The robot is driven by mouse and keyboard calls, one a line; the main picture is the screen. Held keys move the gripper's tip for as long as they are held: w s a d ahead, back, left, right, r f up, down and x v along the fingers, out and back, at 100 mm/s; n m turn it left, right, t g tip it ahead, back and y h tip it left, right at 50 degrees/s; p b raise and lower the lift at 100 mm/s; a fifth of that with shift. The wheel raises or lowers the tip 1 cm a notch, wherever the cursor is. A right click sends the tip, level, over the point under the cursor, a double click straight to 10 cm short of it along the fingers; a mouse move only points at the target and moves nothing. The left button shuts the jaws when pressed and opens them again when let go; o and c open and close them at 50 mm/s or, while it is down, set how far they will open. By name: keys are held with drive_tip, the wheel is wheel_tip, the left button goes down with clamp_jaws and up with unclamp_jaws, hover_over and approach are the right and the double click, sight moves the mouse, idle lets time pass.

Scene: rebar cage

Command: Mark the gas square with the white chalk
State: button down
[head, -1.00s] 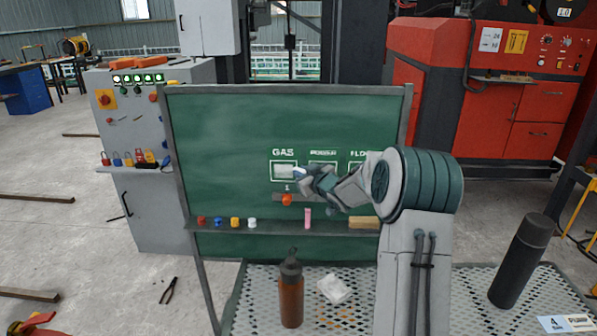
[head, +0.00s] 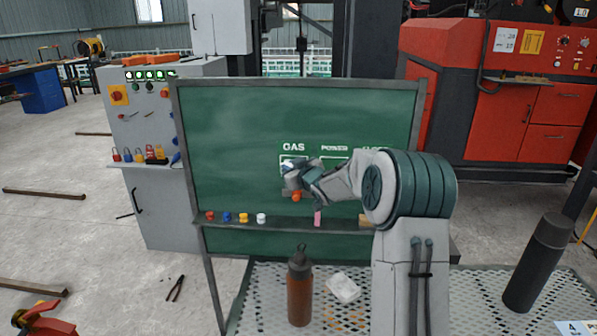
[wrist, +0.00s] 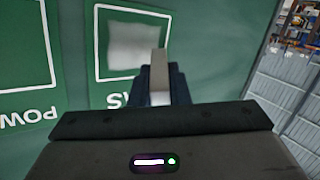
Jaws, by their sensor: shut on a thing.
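The green chalkboard (head: 240,135) stands upright behind the bench. Its gas square (head: 283,160) is a white outline under the word GAS, partly covered by my gripper (head: 291,172). In the wrist view the gas square (wrist: 104,40) appears upside down, with a smeared whitish patch inside it. My gripper also shows there (wrist: 160,88), shut on the pale white chalk (wrist: 159,64), whose end overlaps the square's lower right part. I cannot tell whether the chalk touches the board.
A ledge (head: 285,222) on the board carries several coloured pieces, a pink stick (head: 318,217) and a tan block (head: 366,220). An orange-brown bottle (head: 299,290), a white crumpled item (head: 343,287) and a dark bottle (head: 538,262) stand or lie on the mesh bench (head: 262,300).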

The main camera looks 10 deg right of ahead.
drive_tip(key=shift+a, duration=0.3)
drive_tip(key=shift+s+a+f+b, duration=0.1)
drive_tip(key=shift+s+b, duration=0.35)
drive_tip(key=shift+s+a+b, duration=0.25)
drive_tip(key=shift+s+b, duration=0.1)
drive_tip(key=shift+s, duration=0.45)
drive_tip(key=shift+s+a+b, duration=0.25)
drive_tip(key=shift+s+b, duration=0.15)
drive_tip(key=shift+s, duration=0.4)
drive_tip(key=shift+s+a+b, duration=0.25)
drive_tip(key=shift+s+b, duration=0.1)
drive_tip(key=shift+s, duration=0.45)
drive_tip(key=s, duration=0.1)
drive_tip(key=s+a+b, duration=0.1)
drive_tip(key=shift+s, duration=0.4)
